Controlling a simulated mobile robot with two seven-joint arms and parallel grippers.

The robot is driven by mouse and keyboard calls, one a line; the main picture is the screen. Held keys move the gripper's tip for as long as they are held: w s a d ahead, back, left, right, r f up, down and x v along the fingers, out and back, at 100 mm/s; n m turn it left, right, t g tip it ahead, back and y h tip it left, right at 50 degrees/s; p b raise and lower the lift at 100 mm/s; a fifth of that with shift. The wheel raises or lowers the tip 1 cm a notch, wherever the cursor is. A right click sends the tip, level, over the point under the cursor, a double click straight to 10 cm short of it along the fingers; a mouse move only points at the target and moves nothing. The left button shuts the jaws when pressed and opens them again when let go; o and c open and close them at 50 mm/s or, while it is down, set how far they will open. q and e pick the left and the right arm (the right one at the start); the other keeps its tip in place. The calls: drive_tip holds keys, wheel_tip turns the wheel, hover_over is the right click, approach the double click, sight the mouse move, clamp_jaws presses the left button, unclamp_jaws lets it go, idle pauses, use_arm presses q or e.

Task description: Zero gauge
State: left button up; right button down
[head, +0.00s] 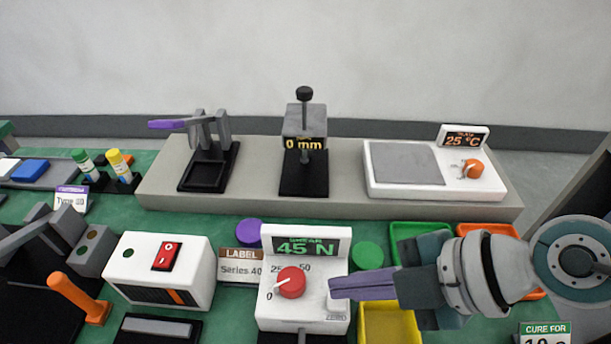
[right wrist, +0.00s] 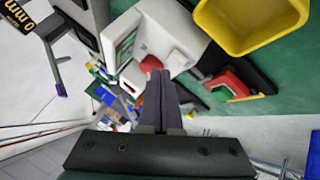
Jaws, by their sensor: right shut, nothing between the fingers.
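The gauge (head: 306,314) is a white box at the front middle in the head view. Its display (head: 306,248) reads 45 N. A red knob (head: 291,282) is on its face, over a scale with 0, 25 and 50. A pale ZERO button (head: 337,308) is at its lower right. My right gripper (head: 335,287) is shut and empty, its purple-grey fingertips at the gauge's right side, just above the button; I cannot tell if they touch. In the right wrist view the fingertips (right wrist: 158,72) overlap the gauge (right wrist: 174,48). My left gripper is not in view.
A yellow bin (head: 390,308) is right of the gauge, with green (head: 420,229) and orange (head: 487,229) trays behind. A white box with a red switch (head: 158,270) is left. A grey shelf (head: 345,205) behind holds a clamp, a 0 mm gauge and a 25 °C hotplate.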

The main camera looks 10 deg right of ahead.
drive_tip(key=shift+f, duration=0.15)
drive_tip(key=shift+f, duration=0.3)
drive_tip(key=shift+f+b, duration=0.3)
drive_tip(key=shift+f, duration=0.2)
idle(0.6)
idle(0.4)
drive_tip(key=shift+r+p, duration=0.8)
drive_tip(key=shift+p, duration=0.2)
drive_tip(key=shift+r, duration=0.15)
drive_tip(key=shift+p, duration=0.3)
